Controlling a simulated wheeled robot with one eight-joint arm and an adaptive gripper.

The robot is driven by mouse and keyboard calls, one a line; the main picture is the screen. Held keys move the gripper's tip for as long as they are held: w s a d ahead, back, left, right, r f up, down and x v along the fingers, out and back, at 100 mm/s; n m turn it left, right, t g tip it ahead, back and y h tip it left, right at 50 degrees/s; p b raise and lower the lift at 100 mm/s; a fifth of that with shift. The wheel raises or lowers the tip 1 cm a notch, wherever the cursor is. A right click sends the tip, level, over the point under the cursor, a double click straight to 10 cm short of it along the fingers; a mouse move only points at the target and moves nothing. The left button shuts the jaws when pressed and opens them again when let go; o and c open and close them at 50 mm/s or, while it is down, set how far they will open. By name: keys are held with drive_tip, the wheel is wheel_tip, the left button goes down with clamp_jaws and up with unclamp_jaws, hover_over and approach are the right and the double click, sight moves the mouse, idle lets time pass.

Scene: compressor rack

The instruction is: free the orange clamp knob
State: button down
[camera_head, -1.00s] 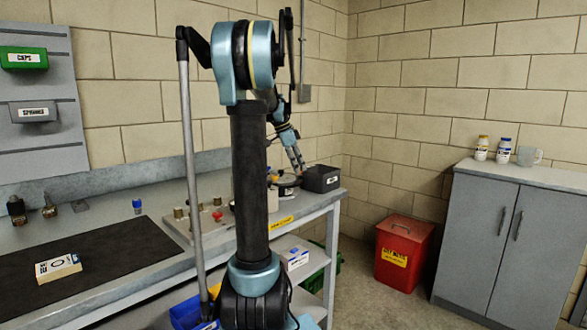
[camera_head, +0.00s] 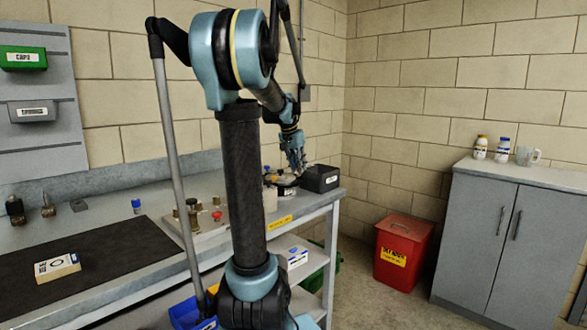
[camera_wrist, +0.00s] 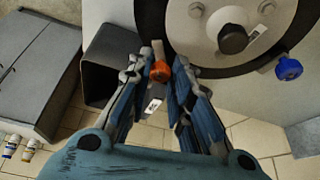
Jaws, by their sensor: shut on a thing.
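The orange clamp knob (camera_wrist: 160,71) sits at the rim of a round grey plate with a dark ring (camera_wrist: 205,62) in the wrist view. My gripper (camera_wrist: 162,60) has one finger on each side of the knob and is shut on it. A blue knob (camera_wrist: 288,68) is at the rim further right, apart from my fingers. A dark round hub (camera_wrist: 232,39) is in the middle of the plate. In the head view, my gripper (camera_head: 297,166) is over the far end of the bench, and the orange knob cannot be made out.
A dark open box (camera_wrist: 110,62) is close to my left finger in the wrist view; it also shows in the head view (camera_head: 320,178). A plate with several knobs (camera_head: 205,218) is on the bench. A red bin (camera_head: 403,252) and grey cabinet (camera_head: 485,235) stand right.

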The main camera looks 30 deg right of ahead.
drive_tip(key=n, duration=0.3)
drive_tip(key=n+t+y, duration=0.1)
drive_tip(key=shift+s+d, duration=0.3)
drive_tip(key=shift+s, duration=0.1)
drive_tip(key=shift+d+n+t+y, duration=0.1)
drive_tip(key=shift+n+t+y, duration=0.35)
drive_tip(key=shift+n, duration=1.35)
drive_tip(key=c, duration=1.4)
unclamp_jaws()
drive_tip(key=shift+c, duration=0.2)
drive_tip(key=shift+w, duration=0.1)
drive_tip(key=shift+r, duration=0.15)
drive_tip(key=v, duration=1.1)
drive_tip(key=shift+r, duration=0.3)
